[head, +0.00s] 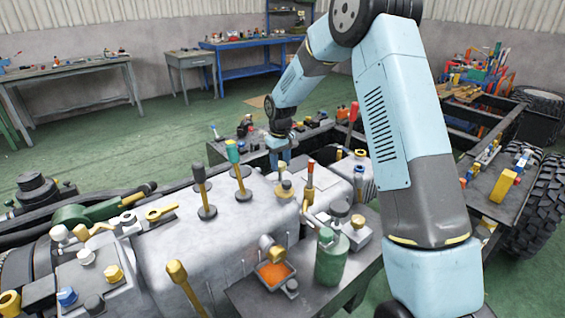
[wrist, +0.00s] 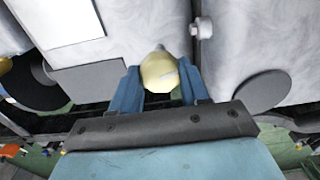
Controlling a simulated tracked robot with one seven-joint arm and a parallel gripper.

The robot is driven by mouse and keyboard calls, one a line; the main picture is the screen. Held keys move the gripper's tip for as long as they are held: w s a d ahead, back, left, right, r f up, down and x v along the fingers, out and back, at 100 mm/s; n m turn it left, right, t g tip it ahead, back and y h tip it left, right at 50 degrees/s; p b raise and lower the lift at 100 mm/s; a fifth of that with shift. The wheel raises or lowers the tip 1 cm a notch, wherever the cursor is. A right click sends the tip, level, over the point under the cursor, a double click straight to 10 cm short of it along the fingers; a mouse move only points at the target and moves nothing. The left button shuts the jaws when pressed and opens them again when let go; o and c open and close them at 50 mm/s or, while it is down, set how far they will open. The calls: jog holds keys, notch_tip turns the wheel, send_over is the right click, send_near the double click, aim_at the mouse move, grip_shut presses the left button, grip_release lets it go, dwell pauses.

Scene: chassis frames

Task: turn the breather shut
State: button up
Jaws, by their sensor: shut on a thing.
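A pale yellow knob (wrist: 158,73), which I take to be the breather, sits between the two blue fingers of my gripper (wrist: 160,85) in the wrist view. The fingers are shut on it, one on each side. In the head view my gripper (head: 279,160) points down at the far end of the grey engine block (head: 235,238). Small caps and levers crowd that spot, so I cannot tell how far the breather is turned.
Levers with black and green grips (head: 233,153) stand up from the block, near my gripper. A green canister (head: 331,258) and an orange-filled tray (head: 274,274) are in front. Workbenches (head: 243,60) stand far back.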

aim_at(281, 163)
jog(key=shift+w+d+r+m, duration=0.1)
jog(key=shift+w+m, duration=0.05)
jog(key=shift+m, duration=1.35)
jog(key=o, duration=0.8)
jog(key=shift+c, duration=0.2)
jog(key=o, duration=0.3)
notch_tip(281, 163, up, 13)
jog(key=shift+r, duration=0.2)
